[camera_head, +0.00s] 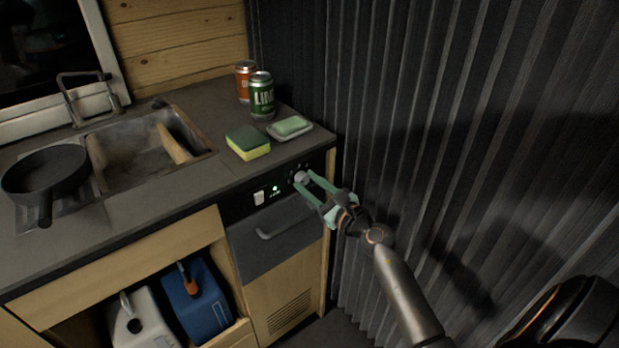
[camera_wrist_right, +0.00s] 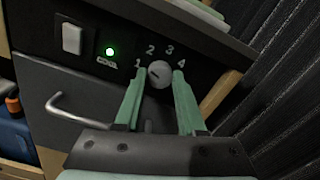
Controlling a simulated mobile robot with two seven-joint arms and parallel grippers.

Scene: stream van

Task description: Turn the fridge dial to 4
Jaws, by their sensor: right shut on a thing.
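The fridge dial (camera_head: 301,177) is a small light knob on the black control panel above the fridge drawer. It also shows in the right wrist view (camera_wrist_right: 159,73), with the numbers 1, 2, 3 and 4 arched around it. A small dark mark shows on its face; I cannot tell surely which number it points at. My right gripper (camera_head: 304,179) is shut on the dial, one green finger on each side of it; its fingers also show in the right wrist view (camera_wrist_right: 158,78). My left gripper is not in view.
A white switch (camera_wrist_right: 72,38) and a lit green lamp (camera_wrist_right: 110,51) sit left of the dial. The fridge handle (camera_head: 287,222) is below. A sponge (camera_head: 248,142), a soap dish (camera_head: 290,128) and two cans stand on the counter above. A ribbed dark wall (camera_head: 420,130) is close on the right.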

